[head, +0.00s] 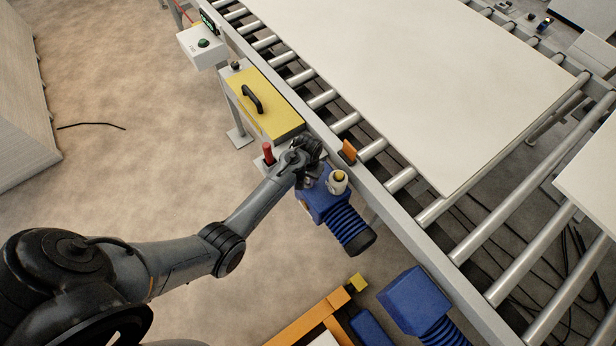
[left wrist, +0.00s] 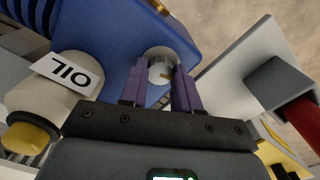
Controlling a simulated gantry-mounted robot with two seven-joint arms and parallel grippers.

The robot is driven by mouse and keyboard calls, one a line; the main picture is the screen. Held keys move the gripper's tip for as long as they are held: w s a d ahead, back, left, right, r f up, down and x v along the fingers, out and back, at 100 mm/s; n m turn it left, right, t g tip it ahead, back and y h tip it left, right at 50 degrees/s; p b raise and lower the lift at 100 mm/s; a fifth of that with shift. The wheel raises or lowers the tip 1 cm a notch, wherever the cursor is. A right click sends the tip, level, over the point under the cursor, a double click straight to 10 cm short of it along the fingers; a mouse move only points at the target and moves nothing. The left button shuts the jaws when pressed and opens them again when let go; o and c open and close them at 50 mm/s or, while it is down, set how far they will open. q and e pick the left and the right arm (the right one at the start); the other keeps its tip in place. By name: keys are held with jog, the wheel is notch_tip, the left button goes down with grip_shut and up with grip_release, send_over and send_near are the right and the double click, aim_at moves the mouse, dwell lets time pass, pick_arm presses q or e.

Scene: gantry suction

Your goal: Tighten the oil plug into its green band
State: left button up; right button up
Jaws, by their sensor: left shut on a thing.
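My left gripper (head: 307,160) is at the upper end of the blue ribbed pump (head: 347,226) beside the conveyor. In the left wrist view its two purple fingers (left wrist: 160,82) are shut on a small pale metallic round part, which seems to be the oil plug (left wrist: 161,66), against the blue housing (left wrist: 120,82). The plug's depth and turn are hard to tell. The green band cannot be made out in either view. In the head view the gripper hides the plug. My right gripper is not in view.
A cream oil bottle (head: 338,182) labelled OIL stands close beside the gripper; it is also in the left wrist view (left wrist: 58,100). A red handle (head: 268,153) and yellow cover (head: 262,103) are nearby. The conveyor rail (head: 385,218) runs along the right.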

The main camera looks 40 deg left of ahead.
pick_arm(q)
jog(key=shift+c, duration=0.7)
jog(key=shift+r+m+p, duration=0.2)
jog(key=shift+m+p, duration=1.1)
jog(key=shift+p, duration=0.2)
jog(key=m+p, duration=0.1)
jog(key=m, duration=0.1)
jog(key=shift+f+m+p, duration=0.1)
jog(key=shift+m+p, duration=0.2)
jog(key=shift+p, duration=0.05)
jog(key=shift+m, duration=0.5)
jog(key=shift+f, duration=0.1)
jog(key=o, duration=1.1)
jog(key=shift+c, duration=0.2)
